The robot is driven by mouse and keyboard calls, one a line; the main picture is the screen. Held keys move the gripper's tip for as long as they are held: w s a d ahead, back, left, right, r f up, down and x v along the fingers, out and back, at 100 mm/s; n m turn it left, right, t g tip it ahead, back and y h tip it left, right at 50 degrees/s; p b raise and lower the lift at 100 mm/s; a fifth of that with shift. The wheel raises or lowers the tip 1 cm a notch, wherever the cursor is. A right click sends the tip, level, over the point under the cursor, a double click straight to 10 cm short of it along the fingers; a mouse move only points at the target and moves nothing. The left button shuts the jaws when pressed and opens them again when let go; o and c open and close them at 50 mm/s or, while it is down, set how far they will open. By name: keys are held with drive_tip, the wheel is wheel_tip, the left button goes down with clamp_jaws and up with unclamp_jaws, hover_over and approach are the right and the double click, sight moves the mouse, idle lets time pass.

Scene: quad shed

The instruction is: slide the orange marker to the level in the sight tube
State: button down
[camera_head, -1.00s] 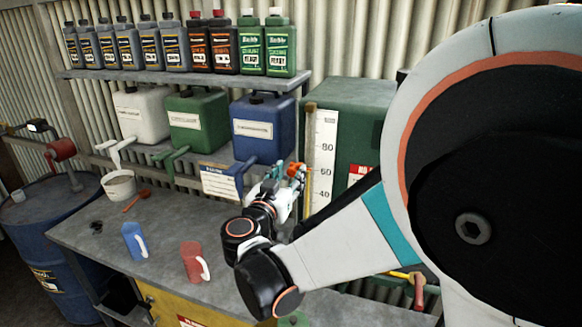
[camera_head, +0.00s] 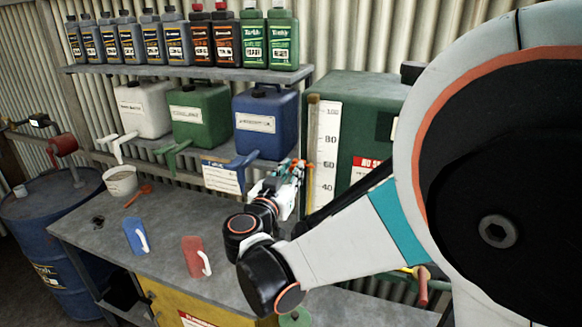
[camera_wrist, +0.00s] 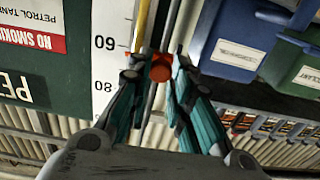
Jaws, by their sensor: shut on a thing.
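The orange marker (camera_wrist: 161,68) shows between the fingertips of my gripper (camera_wrist: 158,63) in the wrist view. My gripper is shut on it. The sight tube (camera_wrist: 147,118) runs beside the white scale (camera_wrist: 106,62). In this upside-down wrist view the marker is level with a spot between the 60 and 80 marks. A yellow column (camera_wrist: 141,24) shows in the tube and runs up to near the marker; its end is partly hidden by the fingers. In the head view my gripper (camera_head: 298,168) is left of the scale (camera_head: 325,150), and the marker is hard to make out.
The green tank (camera_head: 368,92) stands behind the scale. A blue container (camera_head: 265,108) and a green container (camera_head: 197,108) sit on a shelf left of my gripper.

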drive_tip(key=c, duration=1.4)
unclamp_jaws()
drive_tip(key=shift+s+a, duration=0.1)
drive_tip(key=shift+s, duration=0.05)
drive_tip(key=shift+v, duration=3.95)
